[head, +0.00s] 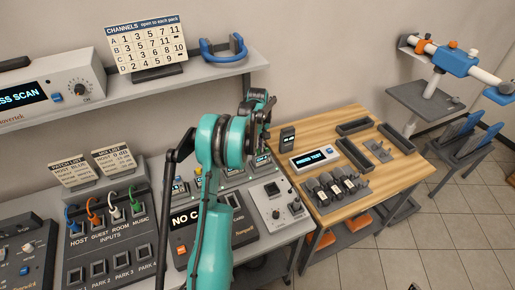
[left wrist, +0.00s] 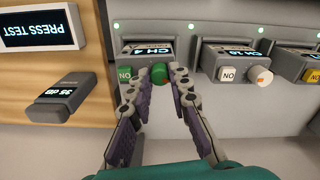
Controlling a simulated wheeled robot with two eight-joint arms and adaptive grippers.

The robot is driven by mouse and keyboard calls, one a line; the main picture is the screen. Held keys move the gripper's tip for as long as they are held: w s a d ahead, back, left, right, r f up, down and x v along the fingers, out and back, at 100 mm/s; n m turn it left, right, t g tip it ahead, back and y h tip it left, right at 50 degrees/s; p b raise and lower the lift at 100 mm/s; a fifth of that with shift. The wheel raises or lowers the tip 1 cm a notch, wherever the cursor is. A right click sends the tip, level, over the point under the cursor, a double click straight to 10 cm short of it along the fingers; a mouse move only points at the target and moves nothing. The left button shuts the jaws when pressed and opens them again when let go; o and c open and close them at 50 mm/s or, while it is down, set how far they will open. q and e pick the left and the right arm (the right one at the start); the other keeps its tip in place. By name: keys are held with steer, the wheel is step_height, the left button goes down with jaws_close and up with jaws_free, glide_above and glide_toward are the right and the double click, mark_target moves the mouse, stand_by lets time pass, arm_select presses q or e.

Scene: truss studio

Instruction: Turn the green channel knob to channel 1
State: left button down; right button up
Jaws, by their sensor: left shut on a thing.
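The green channel knob (left wrist: 160,73) sits on the front of a grey receiver (left wrist: 125,52) in the left wrist view. The small screen (left wrist: 148,50) above it seems to read CH 4. My left gripper (left wrist: 172,76) has its fingertips on both sides of the knob and is shut on it. In the head view my left gripper (head: 258,108) is at the end of the teal arm, over the back of the grey desk. The arm hides the green knob there. My right gripper is in neither view.
Beside the green knob's unit is another receiver (left wrist: 228,60) with a white knob (left wrist: 260,77). A PRESS TEST unit (head: 313,158) and dark trays stand on the wooden table (head: 375,192) to the right. A shelf (head: 170,82) with a channel chart (head: 146,45) runs above the desk.

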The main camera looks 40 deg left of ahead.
arm_select(q)
steer(key=n, duration=1.2)
steer(key=shift+n, duration=0.4)
stand_by(0.4)
steer(key=c, duration=1.7)
jaws_free()
step_height(320, 180, up, 12)
steer(key=shift+r, duration=0.1)
